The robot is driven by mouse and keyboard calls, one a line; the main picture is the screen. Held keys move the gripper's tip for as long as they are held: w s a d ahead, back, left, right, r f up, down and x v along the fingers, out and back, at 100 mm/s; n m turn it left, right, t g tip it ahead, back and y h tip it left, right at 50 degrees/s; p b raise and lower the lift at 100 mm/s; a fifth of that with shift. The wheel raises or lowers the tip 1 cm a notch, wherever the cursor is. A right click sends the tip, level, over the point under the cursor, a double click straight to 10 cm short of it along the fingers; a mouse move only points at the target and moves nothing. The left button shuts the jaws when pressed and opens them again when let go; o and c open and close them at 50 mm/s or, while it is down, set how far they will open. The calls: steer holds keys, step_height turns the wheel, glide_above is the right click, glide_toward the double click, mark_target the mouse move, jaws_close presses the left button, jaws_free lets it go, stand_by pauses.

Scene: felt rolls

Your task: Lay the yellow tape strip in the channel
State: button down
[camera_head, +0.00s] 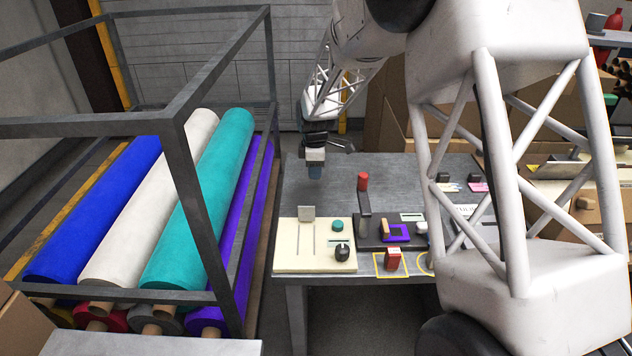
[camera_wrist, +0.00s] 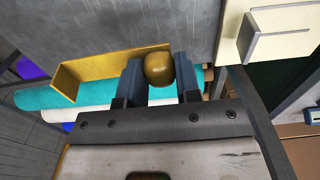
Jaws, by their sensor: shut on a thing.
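In the wrist view, my gripper (camera_wrist: 158,82) is shut on a round gold knob (camera_wrist: 158,66) between its two blue-grey fingers. The yellow tape strip (camera_wrist: 105,65) runs left from beside the knob, with a folded end at the far left. It appears to be held in the air with the knob; how they join is hidden. In the head view, my gripper (camera_head: 315,172) is above the table's left edge, and I cannot make out the strip there. A cream board (camera_head: 285,262) with thin dark grooves lies on the table; I cannot tell which groove is the channel.
An upright cream plate (camera_head: 306,213) stands at the board's back.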

glide_toward(306, 254)
steer(key=shift+w+r, duration=0.1)
steer(key=shift+w, duration=0.05)
stand_by(0.6)
steer(key=shift+f, duration=3)
steer(key=shift+f, duration=0.5)
steer(key=c, duration=1.1)
jaws_free()
steer(key=shift+o, duration=0.2)
steer(key=shift+s, duration=0.2)
steer(key=shift+w+r, duration=0.25)
steer(key=shift+r, duration=0.95)
steer(key=shift+w+r, duration=0.25)
steer(key=shift+r, duration=0.95)
